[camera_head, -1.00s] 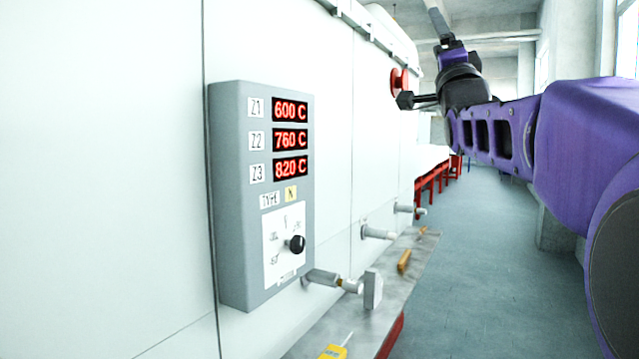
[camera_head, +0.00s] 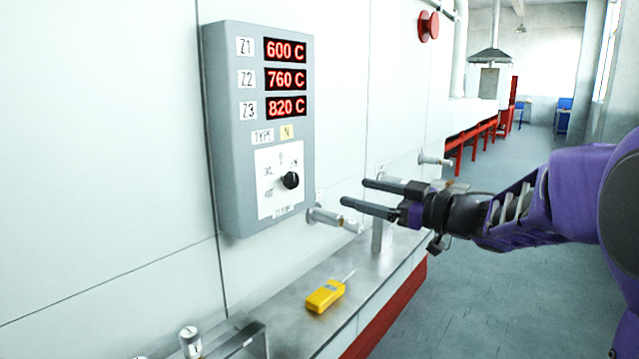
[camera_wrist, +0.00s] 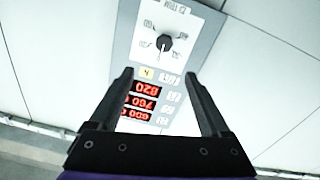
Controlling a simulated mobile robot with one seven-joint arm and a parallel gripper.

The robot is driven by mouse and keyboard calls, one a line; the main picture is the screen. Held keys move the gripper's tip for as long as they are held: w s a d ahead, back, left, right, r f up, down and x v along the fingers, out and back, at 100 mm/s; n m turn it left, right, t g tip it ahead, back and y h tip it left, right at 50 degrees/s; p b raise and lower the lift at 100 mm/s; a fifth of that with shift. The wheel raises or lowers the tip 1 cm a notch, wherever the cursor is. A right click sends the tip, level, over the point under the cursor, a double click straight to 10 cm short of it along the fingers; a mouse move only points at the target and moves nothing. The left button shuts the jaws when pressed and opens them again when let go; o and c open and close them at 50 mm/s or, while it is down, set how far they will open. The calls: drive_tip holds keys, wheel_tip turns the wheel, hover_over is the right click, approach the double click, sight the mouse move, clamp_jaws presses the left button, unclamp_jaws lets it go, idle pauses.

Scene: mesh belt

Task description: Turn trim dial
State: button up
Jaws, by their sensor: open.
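The trim dial (camera_head: 290,180) is a black round knob on a white scale plate at the lower part of a grey control box on the wall. In the wrist view the dial (camera_wrist: 163,42) shows upside down, beyond and between the fingertips. My gripper (camera_head: 355,196) is open and empty, to the right of the box and slightly lower than the dial, with its fingers pointing left toward the wall. It does not touch the dial. The box (camera_head: 222,130) also carries three red displays reading 600 C, 760 C and 820 C, and a type N label.
A metal ledge (camera_head: 310,328) runs along the wall below, with a yellow handheld device (camera_head: 325,296) on it. Pipe fittings (camera_head: 330,218) stick out of the wall near my fingers. The floor at right is clear.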

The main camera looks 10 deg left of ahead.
approach(294, 181)
drive_tip(key=x, duration=1)
drive_tip(key=shift+b, duration=0.35)
clamp_jaws()
